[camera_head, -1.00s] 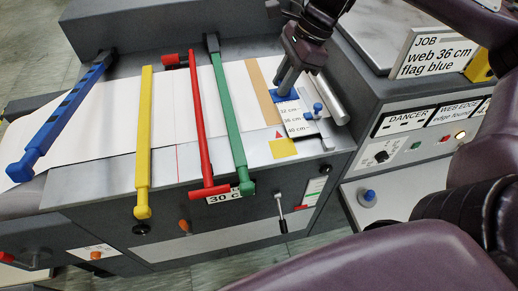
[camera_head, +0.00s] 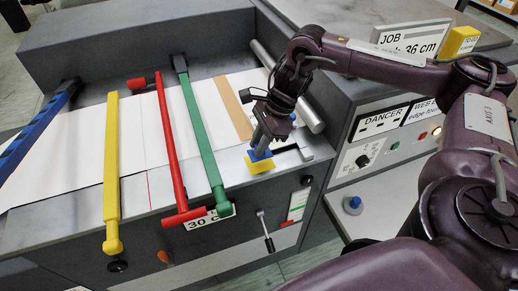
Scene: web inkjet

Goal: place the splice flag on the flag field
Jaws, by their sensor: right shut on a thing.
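My right gripper (camera_head: 263,143) is shut on a small blue splice flag (camera_head: 260,155), at the right end of the grey bed. The flag is at the yellow flag field (camera_head: 258,167) and covers its upper part in the picture; the front of the field shows below it. I cannot tell whether the flag touches the field or hangs just above it. The fingertips are small and partly hidden by the wrist. My left gripper is not in view.
A green bar (camera_head: 205,145) lies close left of the gripper, then a red bar (camera_head: 172,150), a yellow bar (camera_head: 112,175) and a blue bar (camera_head: 35,130). White paper web (camera_head: 75,145) runs beneath them. A JOB sign (camera_head: 420,38) stands back right, partly covered by my arm.

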